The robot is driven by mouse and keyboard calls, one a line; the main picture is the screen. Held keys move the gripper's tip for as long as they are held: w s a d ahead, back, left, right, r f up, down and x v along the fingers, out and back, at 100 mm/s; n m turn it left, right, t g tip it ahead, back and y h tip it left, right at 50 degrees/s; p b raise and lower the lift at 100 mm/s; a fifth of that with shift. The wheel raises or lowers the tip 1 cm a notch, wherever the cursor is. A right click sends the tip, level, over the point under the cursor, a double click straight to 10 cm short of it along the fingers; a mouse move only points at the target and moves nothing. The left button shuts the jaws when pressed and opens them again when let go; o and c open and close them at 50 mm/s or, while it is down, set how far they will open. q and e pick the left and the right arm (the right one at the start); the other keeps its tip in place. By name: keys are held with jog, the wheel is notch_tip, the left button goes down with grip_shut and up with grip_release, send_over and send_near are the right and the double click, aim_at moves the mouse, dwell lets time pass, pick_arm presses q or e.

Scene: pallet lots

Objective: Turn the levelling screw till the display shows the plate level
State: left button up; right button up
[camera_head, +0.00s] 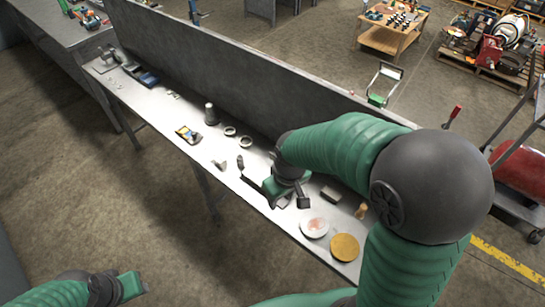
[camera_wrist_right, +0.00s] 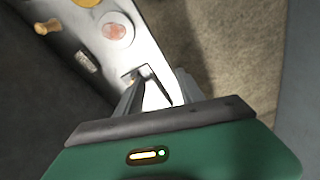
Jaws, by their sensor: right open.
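My right gripper (camera_head: 293,201) is open, low over the pale bench top (camera_head: 268,212), left of the two round discs. In the right wrist view its fingers (camera_wrist_right: 157,82) are apart, with a pale surface and a thin dark outline between them; I cannot tell what that outline belongs to. No levelling screw, plate or display can be made out for certain; the hand and forearm hide part of the bench. A small device with a blue and yellow face (camera_head: 187,134) lies farther left. My left gripper (camera_head: 134,286) is at the bottom left, away from the bench; its fingers are unclear.
A white disc with a pink patch (camera_head: 314,228), a tan disc (camera_head: 345,247), a wooden knob (camera_head: 361,211) and a grey block (camera_head: 331,194) lie right of the hand. A dark cylinder (camera_head: 210,116) and rings (camera_head: 246,142) stand left. A grey panel (camera_head: 230,65) runs behind.

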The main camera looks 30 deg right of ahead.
jog(key=w+d+n+g+b, duration=0.2)
jog(key=w+d+n+b, duration=0.15)
jog(key=w+d, duration=0.65)
pick_arm(q)
jog(key=f, duration=0.2)
jog(key=f+p, duration=0.1)
jog(key=shift+a+f, duration=0.2)
jog(key=shift+f, duration=0.15)
pick_arm(e)
jog(key=shift+n, duration=0.25)
jog(key=f, duration=0.5)
jog(key=a+f, duration=0.1)
jog(key=f, duration=0.9)
jog(key=shift+w+a+f, duration=0.15)
jog(key=shift+w+f, duration=0.05)
jog(key=shift+f, duration=0.15)
grip_shut()
